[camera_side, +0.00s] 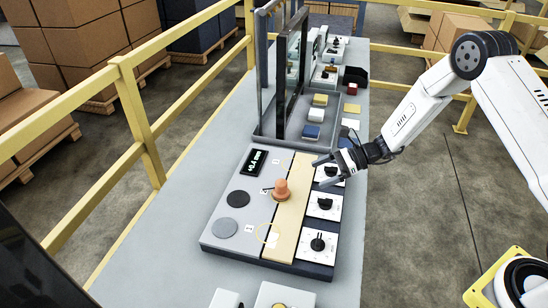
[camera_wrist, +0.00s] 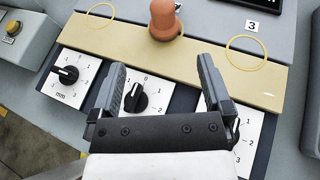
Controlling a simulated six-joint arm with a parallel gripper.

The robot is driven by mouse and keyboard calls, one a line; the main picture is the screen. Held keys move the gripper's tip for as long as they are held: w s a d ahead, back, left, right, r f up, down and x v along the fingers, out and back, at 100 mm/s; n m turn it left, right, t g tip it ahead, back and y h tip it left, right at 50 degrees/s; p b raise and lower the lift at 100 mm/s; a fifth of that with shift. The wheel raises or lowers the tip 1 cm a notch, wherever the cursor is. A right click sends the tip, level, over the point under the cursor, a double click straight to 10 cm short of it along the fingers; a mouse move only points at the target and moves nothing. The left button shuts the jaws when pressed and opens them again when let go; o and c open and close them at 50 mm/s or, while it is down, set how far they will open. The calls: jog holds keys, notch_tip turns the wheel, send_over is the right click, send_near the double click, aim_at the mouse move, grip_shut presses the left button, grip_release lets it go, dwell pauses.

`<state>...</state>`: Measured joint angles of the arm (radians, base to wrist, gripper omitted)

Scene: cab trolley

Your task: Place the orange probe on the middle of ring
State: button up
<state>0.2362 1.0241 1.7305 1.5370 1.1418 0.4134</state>
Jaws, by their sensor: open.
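The orange probe (camera_side: 281,190) stands upright on the tan strip (camera_side: 288,222) of the grey panel. In the wrist view the probe (camera_wrist: 164,20) is beyond my fingertips, between two thin yellow ring outlines. One ring (camera_wrist: 86,14) is to its left and the other ring (camera_wrist: 230,41) is to its right, by the label 3. A ring (camera_side: 257,233) also shows at the strip's near end in the side view. My gripper (camera_side: 322,171) is open and empty, above the dials and apart from the probe.
White dial plates with black knobs (camera_side: 318,244) line the right side of the panel. A dark upright frame (camera_side: 291,80) and a tray with small blocks (camera_side: 312,131) stand behind.

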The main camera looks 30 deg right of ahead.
jog(key=shift+s+a+r+n+g, duration=0.15)
jog(key=shift+s+r+n+g, duration=0.05)
jog(key=shift+s+n+g, duration=0.15)
jog(key=s+d+r+n+h, duration=0.1)
jog(key=s+r+n+h, duration=0.2)
jog(key=s+n, duration=0.3)
jog(key=s+d+r+n+g+h, duration=0.1)
jog(key=s+d+r+n+h, duration=0.1)
jog(key=s+r+n+h, duration=0.2)
jog(key=s+d+r+n+h, duration=0.2)
jog(key=s+n+h, duration=0.3)
jog(key=s+n, duration=0.5)
jog(key=shift+r+n+g, duration=0.35)
jog(key=shift+r+n, duration=0.4)
jog(key=shift+r, duration=0.1)
